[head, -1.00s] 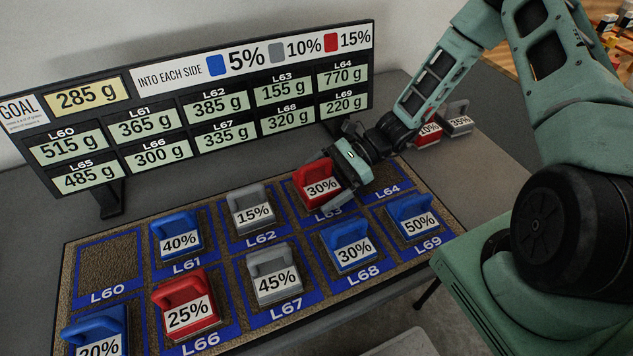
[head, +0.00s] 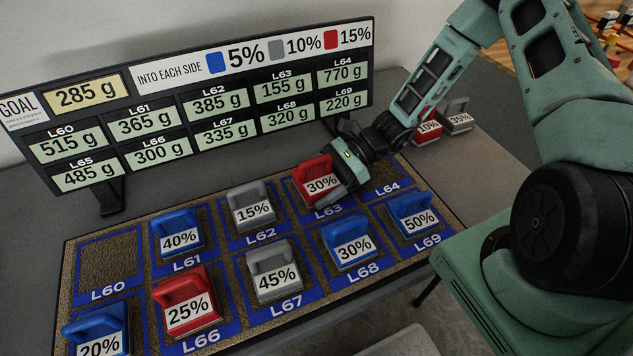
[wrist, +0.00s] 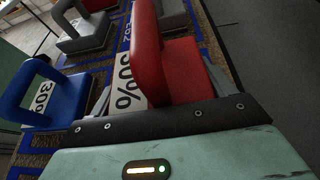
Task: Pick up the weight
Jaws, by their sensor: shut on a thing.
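A red weight (head: 309,172) marked 30% stands at the L63 pad, in the back row of the mat. My gripper (head: 338,178) is at its right side, shut on it. In the wrist view the red weight (wrist: 148,50) fills the middle, with its handle rising close in front of my gripper (wrist: 165,110). My gripper body hides part of the weight's base, and I cannot tell whether it touches the mat.
A grey 15% weight (head: 250,207) is left of it, and a blue 30% weight (head: 345,243) is in front. A blue 50% weight (head: 411,215) is to the right. The display board (head: 205,110) stands behind. L60 is bare.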

